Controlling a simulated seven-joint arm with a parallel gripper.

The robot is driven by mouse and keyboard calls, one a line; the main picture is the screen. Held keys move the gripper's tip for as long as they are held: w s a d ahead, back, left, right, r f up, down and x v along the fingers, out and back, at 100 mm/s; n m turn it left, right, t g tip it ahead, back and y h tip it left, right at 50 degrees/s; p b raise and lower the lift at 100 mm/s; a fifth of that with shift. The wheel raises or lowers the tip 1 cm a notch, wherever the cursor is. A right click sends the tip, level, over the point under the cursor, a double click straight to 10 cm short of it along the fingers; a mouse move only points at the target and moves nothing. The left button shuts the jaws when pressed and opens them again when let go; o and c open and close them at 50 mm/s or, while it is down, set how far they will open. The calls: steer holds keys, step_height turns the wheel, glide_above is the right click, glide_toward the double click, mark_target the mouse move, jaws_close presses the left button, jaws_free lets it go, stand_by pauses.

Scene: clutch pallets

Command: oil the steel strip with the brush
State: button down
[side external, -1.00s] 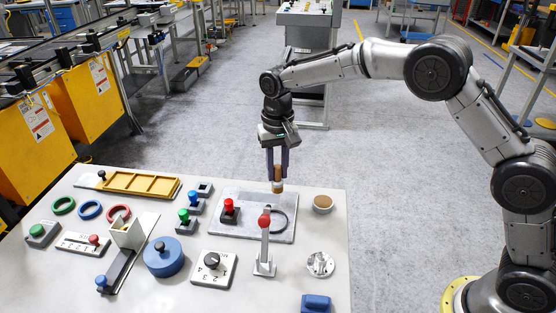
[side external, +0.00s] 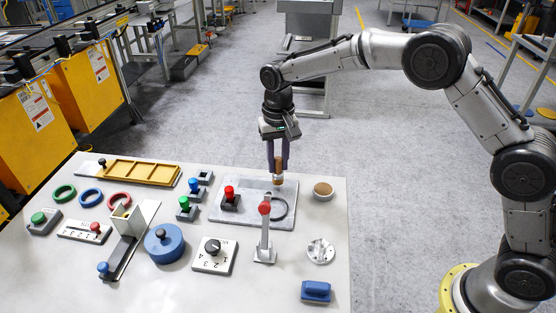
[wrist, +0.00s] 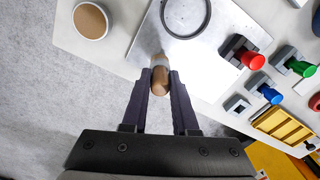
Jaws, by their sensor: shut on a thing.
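The brush (side external: 278,172) is upright in my gripper (side external: 278,160), which is shut on its wooden handle. The brush also shows in the wrist view (wrist: 160,80) between the two dark fingers (wrist: 159,84). Its lower end is over the far right corner area of a flat grey metal plate (side external: 235,214), which I take to be the steel strip. I cannot tell whether the bristles touch it. In the wrist view the plate (wrist: 205,60) spreads beyond the brush tip. A small round cup with tan contents (side external: 323,189) stands right of the plate, apart from the brush.
On the plate are a dark ring (side external: 286,209) and a red-knobbed block (side external: 230,198). An upright lever with a red ball (side external: 265,210) stands in front. Green and blue knobs (side external: 194,186) and a yellow tray (side external: 140,173) lie to the left. The table's back edge is close.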

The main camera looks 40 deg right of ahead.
steer(key=shift+f, duration=0.9)
steer(key=shift+w+a+r, duration=0.1)
steer(key=shift+w+a, duration=0.15)
steer(key=shift+w, duration=0.05)
steer(key=shift+w+a, duration=0.7)
steer(key=shift+a, duration=0.1)
steer(key=shift+w+a, duration=0.5)
steer(key=shift+w, duration=0.05)
steer(key=shift+w+a, duration=1.9)
steer(key=shift+s+d, duration=3.5)
